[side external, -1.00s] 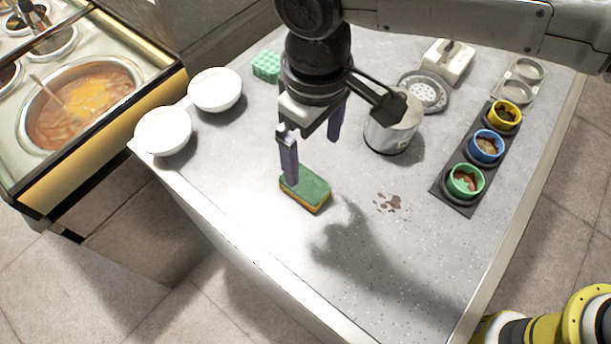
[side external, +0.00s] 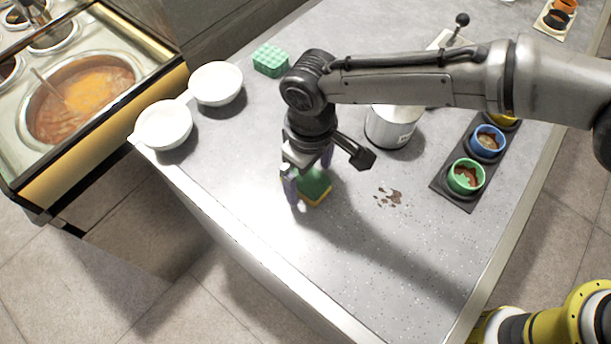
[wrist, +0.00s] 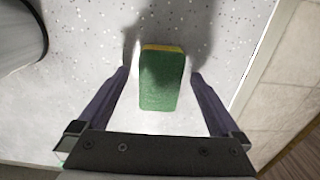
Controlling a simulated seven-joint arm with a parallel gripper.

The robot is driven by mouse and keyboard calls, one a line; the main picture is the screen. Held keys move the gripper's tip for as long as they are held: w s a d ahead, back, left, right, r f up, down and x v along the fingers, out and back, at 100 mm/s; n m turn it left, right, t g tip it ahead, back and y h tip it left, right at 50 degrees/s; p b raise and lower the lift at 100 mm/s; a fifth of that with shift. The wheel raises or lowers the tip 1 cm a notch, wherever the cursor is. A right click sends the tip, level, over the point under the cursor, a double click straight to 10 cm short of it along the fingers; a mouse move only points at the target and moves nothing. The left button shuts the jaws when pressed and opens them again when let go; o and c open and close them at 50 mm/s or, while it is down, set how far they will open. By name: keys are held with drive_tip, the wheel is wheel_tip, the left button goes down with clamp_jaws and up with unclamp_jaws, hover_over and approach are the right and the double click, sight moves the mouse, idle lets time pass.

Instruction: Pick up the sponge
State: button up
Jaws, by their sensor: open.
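The sponge (side external: 315,187), green on top with a yellow-orange underside, lies flat on the grey speckled counter. In the wrist view the sponge (wrist: 162,82) sits between the two purple fingers, with a gap on each side. In the wrist view my gripper (wrist: 160,76) is open and holds nothing. Part of the sponge is hidden by the fingers in the side view.
A brown spill (side external: 388,196) marks the counter (side external: 400,265) to the right. A white pot (side external: 391,127) stands behind it. Two white bowls (side external: 163,125) are at the left edge. A green block (side external: 270,60) is at the back. Sauce cups (side external: 466,177) sit in a dark holder at right.

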drive_tip(key=shift+f, duration=0.55)
drive_tip(key=c, duration=1.4)
drive_tip(key=shift+r, duration=0.15)
drive_tip(key=shift+r, duration=0.55)
drive_tip(key=s+d+r, duration=0.8)
drive_tip(key=d+r, duration=0.3)
drive_tip(key=shift+d+r, duration=0.3)
drive_tip(key=shift+r, duration=0.05)
